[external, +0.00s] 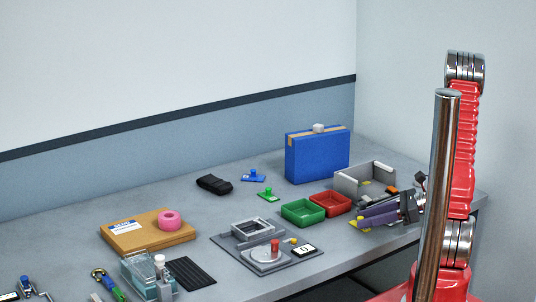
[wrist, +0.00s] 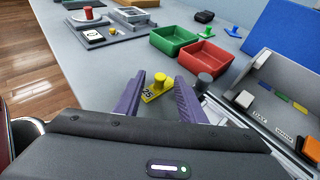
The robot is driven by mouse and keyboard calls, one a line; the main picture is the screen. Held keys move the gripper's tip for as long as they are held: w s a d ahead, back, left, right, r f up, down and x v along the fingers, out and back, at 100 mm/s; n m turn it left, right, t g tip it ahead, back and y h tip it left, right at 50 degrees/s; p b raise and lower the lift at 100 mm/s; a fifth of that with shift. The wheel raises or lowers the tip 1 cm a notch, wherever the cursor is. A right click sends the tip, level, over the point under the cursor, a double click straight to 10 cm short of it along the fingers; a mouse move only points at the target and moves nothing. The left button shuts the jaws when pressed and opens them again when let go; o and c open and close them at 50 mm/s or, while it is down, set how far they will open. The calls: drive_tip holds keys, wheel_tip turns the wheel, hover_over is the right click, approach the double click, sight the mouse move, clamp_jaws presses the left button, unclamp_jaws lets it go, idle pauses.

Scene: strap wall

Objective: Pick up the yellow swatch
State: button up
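The yellow swatch (wrist: 153,92) is a small flat yellow plate with a round knob and a dark number printed on it. It lies on the grey table in the wrist view, between the tips of my purple fingers. My gripper (wrist: 160,80) is open, with one finger on each side of the swatch and gaps showing. In the external view my gripper (external: 377,213) is low over the table's right front, and the yellow swatch (external: 360,221) shows partly at its fingertips. I cannot tell the exact height of the fingertips.
A grey sorting box (wrist: 274,92) with coloured strips stands close to my right finger, with a grey knobbed piece (wrist: 204,82) beside that finger. Red (wrist: 205,56) and green (wrist: 173,41) trays lie beyond. The table to the left of the swatch is clear up to its edge.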

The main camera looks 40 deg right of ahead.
drive_tip(key=shift+w+a+f, duration=0.1)
drive_tip(key=shift+w+a, duration=0.1)
drive_tip(key=shift+c, duration=0.2)
clamp_jaws()
idle(0.5)
